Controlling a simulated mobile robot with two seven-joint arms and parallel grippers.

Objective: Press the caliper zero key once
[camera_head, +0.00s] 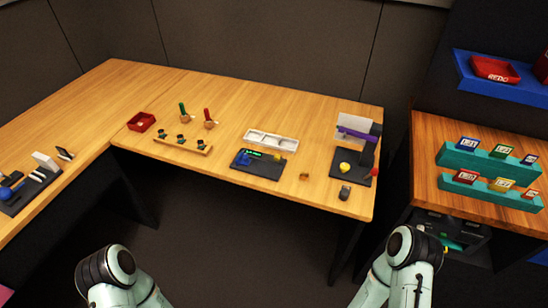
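A dark panel (262,171) lies flat near the middle of the wooden table. It carries a small lit green display (251,153), a blue part (243,159) at its left and a yellow part (277,158) at its right. It looks like the caliper device, but no key label is legible and I cannot tell which part is the zero key. My two arms rise at the bottom edge, well short of the panel. Neither gripper is in view.
A white tray (270,138) stands behind the panel, with a stand (354,145) bearing a purple arm at its right. A red tray (141,122) and a wooden rack (181,146) stand left. Another dark panel (22,203) lies far left. Teal card racks (485,163) stand right.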

